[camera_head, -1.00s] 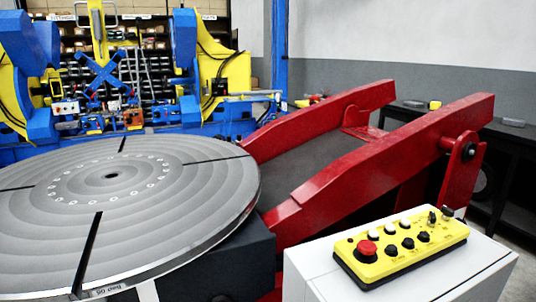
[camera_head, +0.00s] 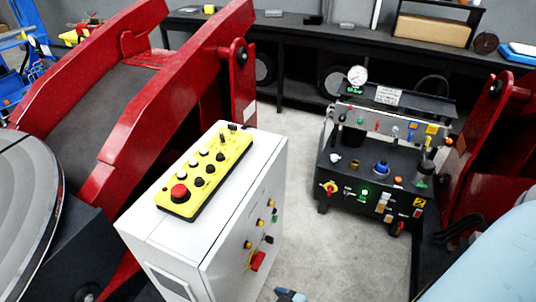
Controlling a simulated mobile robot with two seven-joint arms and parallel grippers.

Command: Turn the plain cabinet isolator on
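The plain pale grey cabinet (camera_head: 160,225) stands left of centre in the head view. Its right-hand face carries a red isolator handle (camera_head: 258,261) with some yellow behind it, low on the panel. The handle is small and seen at a steep angle, so its on or off position cannot be told. Small knobs and buttons sit above it on the same face. No gripper shows clearly. A small blue and dark part (camera_head: 290,295) is cut off by the bottom edge, and I cannot tell what it is.
A yellow control box (camera_head: 208,168) with a red mushroom button lies on the cabinet top. A black equipment bench (camera_head: 350,165) with a gauge and red-yellow knob stands to the right. Red positioner arms (camera_head: 150,85) rise behind the cabinet. Grey floor (camera_head: 295,235) is clear between cabinet and bench.

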